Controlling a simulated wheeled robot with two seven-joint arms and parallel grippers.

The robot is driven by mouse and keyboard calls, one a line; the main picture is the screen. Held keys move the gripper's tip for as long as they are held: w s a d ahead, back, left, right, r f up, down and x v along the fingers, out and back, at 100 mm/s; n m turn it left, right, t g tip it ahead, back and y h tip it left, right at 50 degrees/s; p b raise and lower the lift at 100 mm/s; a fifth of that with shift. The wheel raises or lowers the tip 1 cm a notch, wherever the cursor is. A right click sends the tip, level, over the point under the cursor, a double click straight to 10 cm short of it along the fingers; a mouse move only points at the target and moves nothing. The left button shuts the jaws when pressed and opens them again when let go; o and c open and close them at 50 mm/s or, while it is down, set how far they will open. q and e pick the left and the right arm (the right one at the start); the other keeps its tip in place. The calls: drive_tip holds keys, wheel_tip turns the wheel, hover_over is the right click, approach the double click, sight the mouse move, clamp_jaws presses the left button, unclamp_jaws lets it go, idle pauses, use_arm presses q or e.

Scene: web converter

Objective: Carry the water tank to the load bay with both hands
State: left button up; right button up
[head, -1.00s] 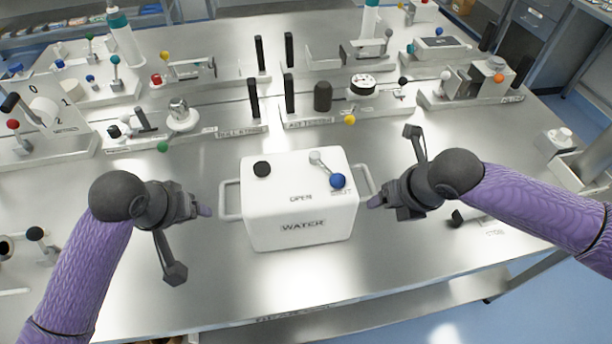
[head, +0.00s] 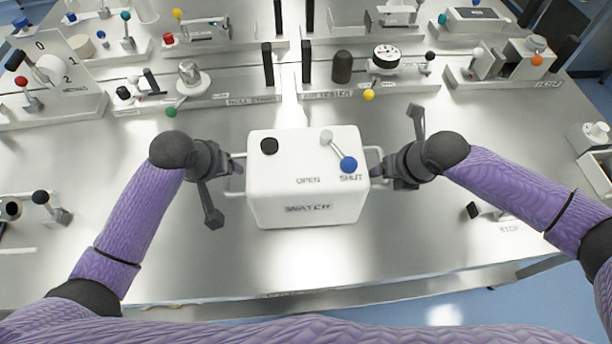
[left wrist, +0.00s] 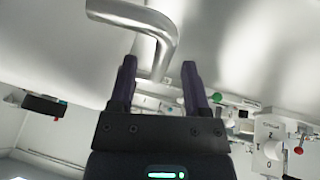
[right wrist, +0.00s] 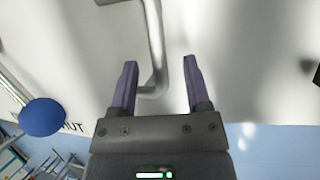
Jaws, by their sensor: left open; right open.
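The white water tank (head: 305,190) stands on the steel table, labelled WATER, with a black cap and a blue-knobbed lever beside OPEN and SHUT on top. A metal handle sticks out on each side. My left gripper (head: 236,169) is open at the left handle; in the left wrist view the left handle (left wrist: 160,40) reaches between the fingertips (left wrist: 157,75). My right gripper (head: 376,170) is open at the right handle; in the right wrist view the right handle (right wrist: 155,45) runs between the fingers (right wrist: 160,75). Neither gripper is closed on its handle. I cannot make out a load bay.
Rows of fixtures with levers and knobs line the back, including a dial (head: 386,57) and a dark domed post (head: 342,68). A small STOP fixture (head: 484,211) stands at right. A black-knobbed fixture (head: 45,208) is at left. The table's front strip is clear.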

use_arm(q)
drive_tip(key=shift+x, duration=1.65)
use_arm(e)
drive_tip(key=shift+x, duration=1.7)
use_arm(q)
clamp_jaws()
use_arm(e)
clamp_jaws()
